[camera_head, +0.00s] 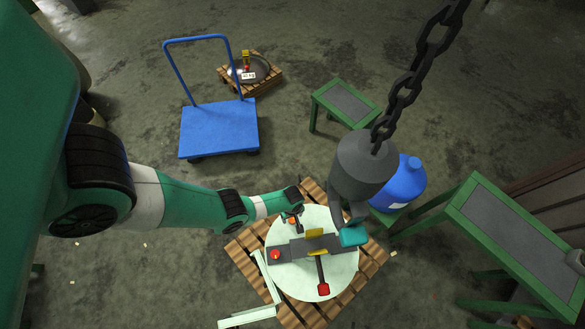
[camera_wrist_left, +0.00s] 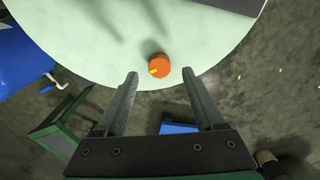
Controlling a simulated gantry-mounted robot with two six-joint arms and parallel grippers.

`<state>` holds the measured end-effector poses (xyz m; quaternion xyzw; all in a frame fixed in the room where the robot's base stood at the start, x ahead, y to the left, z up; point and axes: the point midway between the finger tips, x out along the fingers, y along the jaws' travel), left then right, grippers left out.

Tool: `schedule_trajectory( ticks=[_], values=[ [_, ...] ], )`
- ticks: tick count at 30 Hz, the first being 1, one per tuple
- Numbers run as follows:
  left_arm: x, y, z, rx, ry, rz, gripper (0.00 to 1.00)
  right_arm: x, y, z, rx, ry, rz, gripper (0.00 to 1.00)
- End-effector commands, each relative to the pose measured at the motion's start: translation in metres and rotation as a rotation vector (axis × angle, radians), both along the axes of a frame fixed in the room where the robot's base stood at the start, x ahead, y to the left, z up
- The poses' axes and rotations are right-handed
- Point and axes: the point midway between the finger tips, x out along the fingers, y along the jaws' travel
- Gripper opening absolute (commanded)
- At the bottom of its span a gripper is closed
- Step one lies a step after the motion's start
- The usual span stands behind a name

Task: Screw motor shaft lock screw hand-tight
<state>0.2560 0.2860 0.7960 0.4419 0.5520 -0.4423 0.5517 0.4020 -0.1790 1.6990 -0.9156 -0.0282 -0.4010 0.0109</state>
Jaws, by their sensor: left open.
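An orange knob-like screw (camera_wrist_left: 159,66) with a yellow mark sits near the rim of a pale green round plate (camera_wrist_left: 90,45) in the left wrist view. My left gripper (camera_wrist_left: 160,76) is open, with one finger on either side of the knob's line and the knob just beyond the tips, apart from both. In the head view the gripper (camera_head: 294,211) is at the plate's upper left edge, close to the orange knob (camera_head: 292,221). The plate (camera_head: 340,275) rests on a wooden pallet (camera_head: 240,252) and carries a dark grey assembly (camera_head: 297,249). My right gripper is not in view.
A red knob (camera_head: 275,255) and a red-tipped lever (camera_head: 323,289) are on the assembly. A grey hoist body (camera_head: 365,165) hangs from a chain (camera_head: 410,85) over the plate's right side. A blue drum (camera_head: 402,185), green tables (camera_head: 345,100) and a blue cart (camera_head: 218,128) stand around.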

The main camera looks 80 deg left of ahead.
Motion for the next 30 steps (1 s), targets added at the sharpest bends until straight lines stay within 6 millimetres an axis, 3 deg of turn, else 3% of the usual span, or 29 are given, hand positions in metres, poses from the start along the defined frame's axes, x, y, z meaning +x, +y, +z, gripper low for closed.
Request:
schedule_trajectory(
  ticks=[1,4,15,27,30],
  values=[
    [0.0,0.0,-0.021,0.0,-0.001,0.0,0.7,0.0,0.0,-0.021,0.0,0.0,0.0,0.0],
    [0.0,0.0,-0.033,0.0,-0.001,0.0,0.7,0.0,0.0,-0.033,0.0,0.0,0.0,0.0],
    [0.0,0.0,-0.036,0.0,-0.001,0.0,0.7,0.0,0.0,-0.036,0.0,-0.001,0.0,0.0],
    [0.0,0.0,-0.036,0.0,-0.001,-0.001,0.0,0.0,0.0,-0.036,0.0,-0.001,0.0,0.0],
    [0.0,0.0,-0.036,0.0,-0.001,-0.001,0.0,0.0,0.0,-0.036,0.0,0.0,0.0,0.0]
  ],
)
